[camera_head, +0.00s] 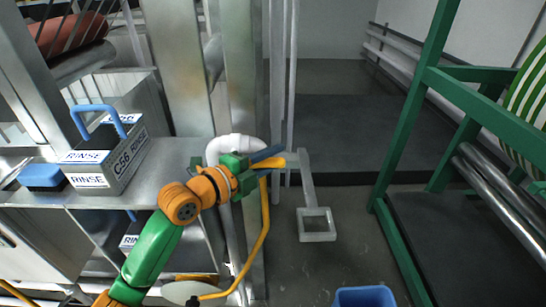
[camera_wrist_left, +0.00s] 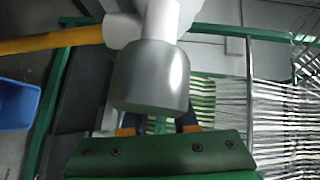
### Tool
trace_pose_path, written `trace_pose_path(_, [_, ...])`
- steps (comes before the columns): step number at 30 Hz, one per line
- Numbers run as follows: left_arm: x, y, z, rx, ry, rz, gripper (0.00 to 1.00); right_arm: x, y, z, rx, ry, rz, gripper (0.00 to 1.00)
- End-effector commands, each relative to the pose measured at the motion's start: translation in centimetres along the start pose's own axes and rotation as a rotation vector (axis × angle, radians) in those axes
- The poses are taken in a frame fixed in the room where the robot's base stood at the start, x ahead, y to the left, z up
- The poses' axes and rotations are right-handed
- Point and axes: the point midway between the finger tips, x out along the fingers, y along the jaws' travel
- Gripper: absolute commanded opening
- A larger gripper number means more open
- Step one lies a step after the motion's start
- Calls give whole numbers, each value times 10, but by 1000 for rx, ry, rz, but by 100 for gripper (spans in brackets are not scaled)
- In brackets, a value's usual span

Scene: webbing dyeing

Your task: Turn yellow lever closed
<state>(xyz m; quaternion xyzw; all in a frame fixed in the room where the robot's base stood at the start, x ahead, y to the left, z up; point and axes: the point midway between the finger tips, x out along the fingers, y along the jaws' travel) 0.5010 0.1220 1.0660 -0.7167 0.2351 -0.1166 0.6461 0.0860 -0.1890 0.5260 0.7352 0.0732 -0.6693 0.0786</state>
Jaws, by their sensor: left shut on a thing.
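The yellow lever (camera_head: 292,159) shows in the head view as a short yellow piece beside the blue fingers of my left gripper (camera_head: 268,156). A white curved pipe (camera_head: 226,144) is just behind the gripper. In the left wrist view a grey cylinder (camera_wrist_left: 152,75) under a white pipe fills the middle and hides much of the space between the fingers of my left gripper (camera_wrist_left: 158,128). A yellow bar (camera_wrist_left: 50,41) runs from the left edge to the white pipe. My left gripper is shut on the lever; the contact itself is mostly hidden. My right gripper is not in view.
Grey boxes marked RINSE (camera_head: 122,160) and a blue block (camera_head: 42,176) stand on a metal shelf at left. A green frame (camera_head: 400,130) stands at right. A blue bin (camera_head: 364,297) is on the floor. A thin yellow pipe (camera_head: 265,215) runs down below the gripper.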

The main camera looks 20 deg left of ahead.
Motion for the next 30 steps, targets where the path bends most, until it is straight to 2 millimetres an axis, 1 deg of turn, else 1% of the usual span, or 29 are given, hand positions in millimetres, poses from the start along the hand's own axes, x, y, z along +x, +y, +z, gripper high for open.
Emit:
trace_pose_path(8, [0, 0, 0, -11, 3, -11, 0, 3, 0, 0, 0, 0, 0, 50])
trace_pose_path(14, [0, -5, -1, -66, 21, -69, 0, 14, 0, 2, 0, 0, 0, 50])
trace_pose_path(20, [-3, -16, -1, -176, 52, -180, 0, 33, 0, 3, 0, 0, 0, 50])
trace_pose_path(24, [-7, -27, -1, -269, 78, -273, 0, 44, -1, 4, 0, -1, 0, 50])
trace_pose_path(30, [-14, -43, 2, -403, 117, -406, 0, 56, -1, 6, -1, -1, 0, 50])
